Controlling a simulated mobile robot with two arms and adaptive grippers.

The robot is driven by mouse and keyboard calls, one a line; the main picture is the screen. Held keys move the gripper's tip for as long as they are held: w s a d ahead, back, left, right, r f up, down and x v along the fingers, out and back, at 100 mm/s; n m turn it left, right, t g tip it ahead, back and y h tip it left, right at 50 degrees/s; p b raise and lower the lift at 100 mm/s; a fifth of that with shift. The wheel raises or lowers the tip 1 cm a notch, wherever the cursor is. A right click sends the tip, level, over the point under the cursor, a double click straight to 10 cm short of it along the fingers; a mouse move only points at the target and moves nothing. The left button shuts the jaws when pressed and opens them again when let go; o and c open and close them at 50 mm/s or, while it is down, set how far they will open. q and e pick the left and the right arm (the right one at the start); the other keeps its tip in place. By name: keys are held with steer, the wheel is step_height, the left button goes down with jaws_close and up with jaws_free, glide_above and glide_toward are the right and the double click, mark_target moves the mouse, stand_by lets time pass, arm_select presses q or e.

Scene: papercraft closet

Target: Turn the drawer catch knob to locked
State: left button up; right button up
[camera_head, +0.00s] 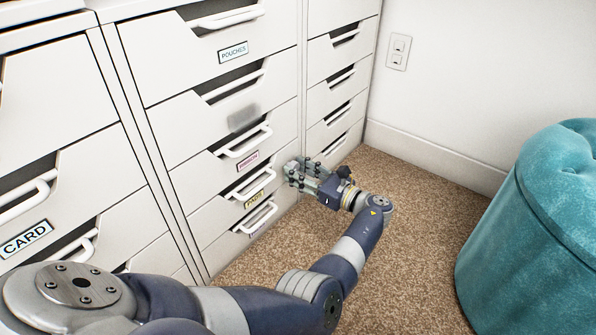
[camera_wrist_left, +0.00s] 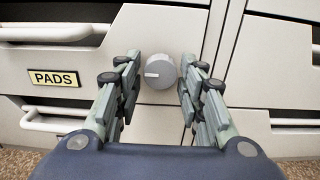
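The catch knob (camera_wrist_left: 159,73) is a round grey knob on the white drawer front, right of the PADS label (camera_wrist_left: 54,78). A short white mark on its face lies level and points left. My left gripper (camera_head: 297,170) is at the lower right part of the middle cabinet in the head view. It is open, with one finger on each side of the knob in the wrist view. The fingertips are close to the knob; I cannot tell whether they touch it. In the head view the gripper hides the knob. My right gripper is not in view.
White drawer handles (camera_wrist_left: 58,33) stick out to the left of the knob. Another cabinet (camera_head: 330,98) stands behind my gripper. A teal tufted stool (camera_head: 530,235) is at the right.

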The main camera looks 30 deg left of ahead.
arm_select(q)
steer(key=c, duration=0.5)
steer(key=shift+o, duration=0.2)
steer(key=shift+r, duration=0.1)
steer(key=shift+a+r+m+p, duration=0.1)
steer(key=shift+r+m+p, duration=0.1)
steer(key=shift+m+p, duration=1.9)
steer(key=shift+m, duration=0.3)
steer(key=m+p, duration=0.1)
steer(key=m, duration=0.1)
steer(key=shift+s+m, duration=0.1)
steer(key=shift+m, duration=0.3)
steer(key=shift+m+p, duration=0.5)
steer(key=shift+m, duration=4.6)
